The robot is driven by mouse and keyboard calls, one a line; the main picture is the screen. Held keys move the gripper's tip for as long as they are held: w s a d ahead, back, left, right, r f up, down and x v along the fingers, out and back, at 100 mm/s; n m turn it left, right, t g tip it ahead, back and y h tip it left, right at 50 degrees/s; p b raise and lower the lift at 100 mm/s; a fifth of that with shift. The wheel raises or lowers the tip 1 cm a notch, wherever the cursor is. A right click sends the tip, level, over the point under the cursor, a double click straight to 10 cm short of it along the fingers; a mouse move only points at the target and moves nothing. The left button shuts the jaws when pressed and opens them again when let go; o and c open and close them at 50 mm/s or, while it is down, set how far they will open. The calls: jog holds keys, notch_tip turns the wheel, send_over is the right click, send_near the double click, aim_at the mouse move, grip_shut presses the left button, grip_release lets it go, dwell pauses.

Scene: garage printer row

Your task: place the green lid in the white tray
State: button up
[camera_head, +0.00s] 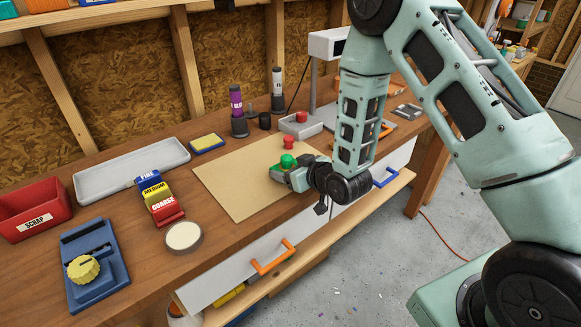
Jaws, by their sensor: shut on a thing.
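The green lid (287,161) shows as a small green knob-like shape at the end of my gripper (284,172). My gripper is shut on it, over the right part of the tan mat; the fingers and the lower part of the lid are hard to make out. I cannot tell whether the lid touches the mat. The white tray (130,171) is a long, shallow, pale tray on the left back of the bench, empty, well to the left of my gripper.
Between lie the tan mat (235,185), yellow-blue sponge (207,143) and FINE/MEDIUM/COARSE blocks (160,198). A round pale-topped tin (184,236), blue device (90,265) and red SCRAP bin (32,208) are left. Bottles (238,112) and a red-knobbed box (300,124) stand behind.

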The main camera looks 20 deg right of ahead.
jog(key=shift+f, duration=0.15)
jog(key=o, duration=1)
